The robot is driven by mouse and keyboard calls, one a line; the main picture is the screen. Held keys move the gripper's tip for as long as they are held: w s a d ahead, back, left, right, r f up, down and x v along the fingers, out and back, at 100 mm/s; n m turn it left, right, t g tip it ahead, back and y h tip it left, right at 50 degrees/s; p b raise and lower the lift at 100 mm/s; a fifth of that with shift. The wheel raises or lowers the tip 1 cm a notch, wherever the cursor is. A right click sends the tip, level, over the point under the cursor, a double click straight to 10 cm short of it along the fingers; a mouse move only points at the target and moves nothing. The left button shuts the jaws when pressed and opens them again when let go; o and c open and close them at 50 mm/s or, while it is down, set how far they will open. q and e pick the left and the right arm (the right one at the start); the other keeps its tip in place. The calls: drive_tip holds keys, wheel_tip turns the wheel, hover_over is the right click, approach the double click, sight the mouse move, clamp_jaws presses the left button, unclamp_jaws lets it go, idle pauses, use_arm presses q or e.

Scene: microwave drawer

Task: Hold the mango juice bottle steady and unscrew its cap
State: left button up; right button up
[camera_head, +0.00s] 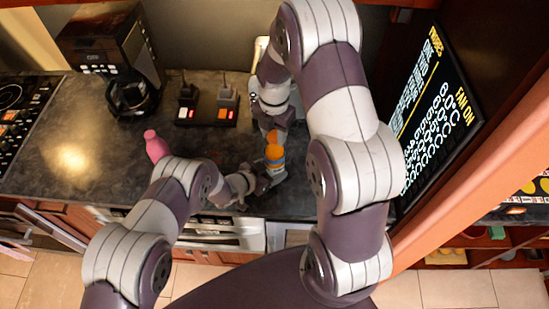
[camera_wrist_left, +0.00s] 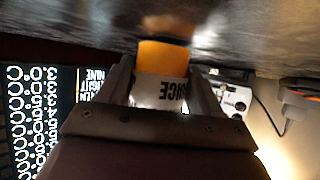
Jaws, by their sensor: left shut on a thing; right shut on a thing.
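The mango juice bottle (camera_head: 275,153) is orange and stands near the counter's front edge, between my two grippers. In the left wrist view, the bottle (camera_wrist_left: 163,58) shows an orange part and a white label with upside-down letters. My left gripper (camera_head: 265,180) is shut on the bottle's body, with a finger on each side of it (camera_wrist_left: 158,90). My right gripper (camera_head: 273,121) is at the bottle's upper end, shut on its cap. The cap is mostly hidden by the right gripper.
A pink bottle (camera_head: 156,146) stands on the dark counter (camera_head: 75,150) to the left. Behind are a coffee maker (camera_head: 128,95) and a dark block with switches and plugs (camera_head: 207,113). A lit black panel (camera_head: 440,115) stands close on the right. The counter's left middle is clear.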

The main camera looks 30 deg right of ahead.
drive_tip(key=n, duration=0.4)
drive_tip(key=shift+n, duration=0.3)
drive_tip(key=shift+r, duration=0.15)
drive_tip(key=o, duration=1.1)
drive_tip(key=shift+c, duration=0.2)
drive_tip(key=shift+r, duration=2.5)
